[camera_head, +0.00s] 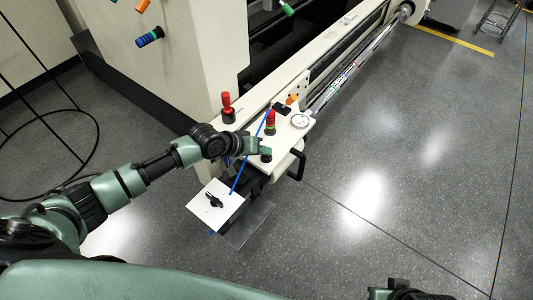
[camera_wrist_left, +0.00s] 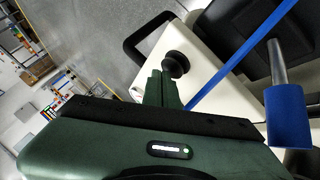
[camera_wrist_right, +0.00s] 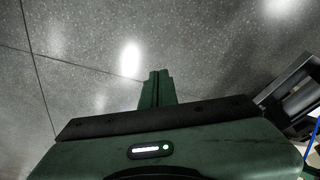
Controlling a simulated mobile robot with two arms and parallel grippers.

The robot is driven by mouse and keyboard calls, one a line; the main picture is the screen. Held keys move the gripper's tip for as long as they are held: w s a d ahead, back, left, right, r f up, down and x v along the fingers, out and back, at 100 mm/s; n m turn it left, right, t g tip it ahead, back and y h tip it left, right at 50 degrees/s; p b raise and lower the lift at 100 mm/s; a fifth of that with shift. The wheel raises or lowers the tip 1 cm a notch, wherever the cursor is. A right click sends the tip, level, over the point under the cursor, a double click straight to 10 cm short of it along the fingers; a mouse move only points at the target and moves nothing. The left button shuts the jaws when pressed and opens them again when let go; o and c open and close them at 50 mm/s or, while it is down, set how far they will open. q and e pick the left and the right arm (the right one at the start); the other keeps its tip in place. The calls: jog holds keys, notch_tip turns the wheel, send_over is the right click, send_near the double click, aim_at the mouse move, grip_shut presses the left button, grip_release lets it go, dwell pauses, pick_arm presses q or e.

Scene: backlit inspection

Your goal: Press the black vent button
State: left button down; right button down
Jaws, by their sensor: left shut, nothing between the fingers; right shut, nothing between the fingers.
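The black button (camera_wrist_left: 175,62) is a round, mushroom-shaped knob on a cream panel (camera_wrist_left: 207,92) in the left wrist view. In the head view the button (camera_head: 266,156) shows as a dark knob on the panel's near part. My left gripper (camera_wrist_left: 161,78) is shut and empty, its fingertips right beside the button; I cannot tell whether they touch it. In the head view the left gripper (camera_head: 257,150) reaches over the panel from the left. My right gripper (camera_wrist_right: 158,78) is shut and empty over bare floor.
A blue strip (camera_wrist_left: 235,57) crosses the panel close to the left fingers. A blue-handled lever (camera_wrist_left: 287,115) stands nearby. The floor at right is open.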

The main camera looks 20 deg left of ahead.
pick_arm(q)
jog(key=shift+r, duration=0.2)
jog(key=shift+r+p, duration=0.3)
jog(key=shift+p, duration=0.25)
pick_arm(e)
jog(key=x, duration=0.5)
jog(key=shift+a+f, duration=0.2)
jog(key=shift+f, duration=0.05)
pick_arm(q)
jog(key=shift+r, duration=0.15)
pick_arm(e)
jog(key=shift+r, duration=0.1)
